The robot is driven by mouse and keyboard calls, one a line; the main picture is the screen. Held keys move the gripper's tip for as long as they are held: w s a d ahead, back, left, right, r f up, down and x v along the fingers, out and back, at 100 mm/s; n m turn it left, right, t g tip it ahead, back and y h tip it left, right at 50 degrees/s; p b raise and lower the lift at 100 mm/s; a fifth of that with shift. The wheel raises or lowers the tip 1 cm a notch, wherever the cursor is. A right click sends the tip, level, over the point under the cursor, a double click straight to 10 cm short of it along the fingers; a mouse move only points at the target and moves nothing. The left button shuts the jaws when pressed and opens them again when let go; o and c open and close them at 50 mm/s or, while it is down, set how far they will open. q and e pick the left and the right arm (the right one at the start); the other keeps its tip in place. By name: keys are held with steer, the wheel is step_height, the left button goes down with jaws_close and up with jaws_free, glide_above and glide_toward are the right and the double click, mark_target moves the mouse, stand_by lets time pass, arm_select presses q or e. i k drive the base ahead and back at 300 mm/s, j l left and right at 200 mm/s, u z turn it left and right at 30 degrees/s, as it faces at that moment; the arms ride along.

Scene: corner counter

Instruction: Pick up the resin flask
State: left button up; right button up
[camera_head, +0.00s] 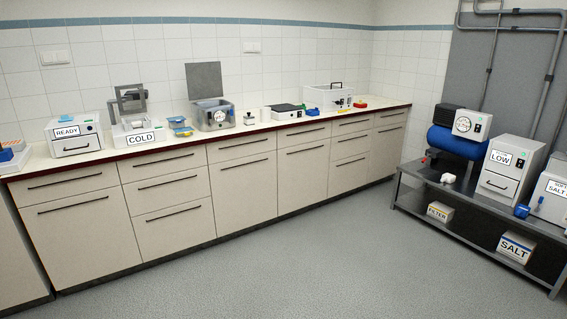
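I cannot pick out a resin flask with certainty at this distance; no readable label names one. A small white item with a dark top (249,118) stands on the counter right of the open-lidded metal bath. A small blue item (521,211) and a small white item (448,178) sit on the grey shelf unit at the right. Neither of my grippers shows in the head view.
The shelf unit (460,205) holds a blue tank (455,143) and LOW box (505,180). The floor (290,262) is clear.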

mark_target(249, 119)
steer(key=i+l, duration=0.1)
steer(key=i, duration=2.25)
steer(key=j+u, duration=0.05)
steer(key=j, duration=0.05)
